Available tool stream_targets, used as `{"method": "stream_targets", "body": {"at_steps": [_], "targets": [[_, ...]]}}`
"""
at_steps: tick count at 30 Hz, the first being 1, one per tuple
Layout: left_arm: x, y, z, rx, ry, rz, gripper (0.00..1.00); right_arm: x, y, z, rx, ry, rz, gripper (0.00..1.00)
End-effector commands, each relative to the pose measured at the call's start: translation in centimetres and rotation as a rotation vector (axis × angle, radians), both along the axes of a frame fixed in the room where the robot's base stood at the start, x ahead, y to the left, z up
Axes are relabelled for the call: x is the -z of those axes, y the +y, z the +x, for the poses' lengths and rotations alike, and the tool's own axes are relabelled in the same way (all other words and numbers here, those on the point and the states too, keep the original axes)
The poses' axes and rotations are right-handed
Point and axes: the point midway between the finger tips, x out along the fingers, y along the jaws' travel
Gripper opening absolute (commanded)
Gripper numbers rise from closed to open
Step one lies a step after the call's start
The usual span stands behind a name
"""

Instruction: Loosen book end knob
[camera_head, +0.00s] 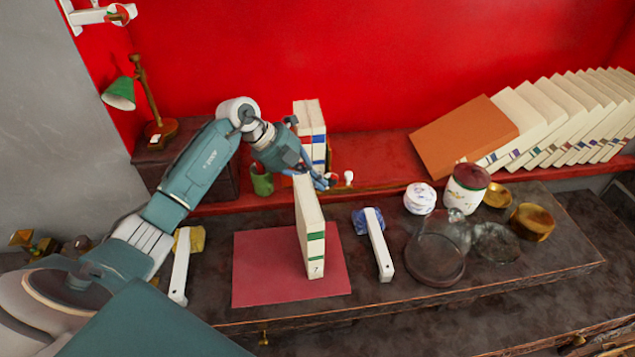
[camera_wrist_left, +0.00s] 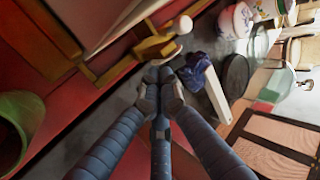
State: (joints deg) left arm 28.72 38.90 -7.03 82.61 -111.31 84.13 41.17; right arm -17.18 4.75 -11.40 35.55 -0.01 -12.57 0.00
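The book end knob (camera_head: 348,178) is a small white ball at the front of the red shelf, just right of the upright books. In the left wrist view the white knob (camera_wrist_left: 183,25) sits on a brass bar of the book end (camera_wrist_left: 152,47). My left gripper (camera_head: 324,184) is just left of the knob in the head view, with a gap between. In the left wrist view the dark fingertips of my left gripper (camera_wrist_left: 160,78) come together with nothing seen between them, apart from the knob. My right gripper is in neither view.
A white numbered book (camera_head: 311,240) stands on a red mat (camera_head: 255,265) below the gripper. Upright books (camera_head: 309,115) and a green mug (camera_head: 262,184) are close by. A white bar (camera_head: 379,250), jars and glass dishes are to the right. An orange book (camera_head: 465,135) leans on others.

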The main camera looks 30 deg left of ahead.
Motion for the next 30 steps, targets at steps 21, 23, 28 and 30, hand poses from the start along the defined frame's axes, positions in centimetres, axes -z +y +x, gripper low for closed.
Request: {"method": "stream_targets", "body": {"at_steps": [21, 23, 28, 30], "targets": [[1.0, 0.2, -0.2, 0.0, -0.088, -0.121, 0.0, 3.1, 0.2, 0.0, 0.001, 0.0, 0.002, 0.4], [1.2, 0.2, -0.2, 0.0, -0.102, -0.138, 0.0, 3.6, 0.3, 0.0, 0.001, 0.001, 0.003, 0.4], [1.7, 0.3, -0.3, -0.001, -0.155, -0.21, 0.0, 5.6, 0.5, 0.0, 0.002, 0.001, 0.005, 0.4], [1.6, 0.3, -0.3, -0.001, -0.173, -0.231, 0.0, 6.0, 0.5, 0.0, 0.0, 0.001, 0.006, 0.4]]}}
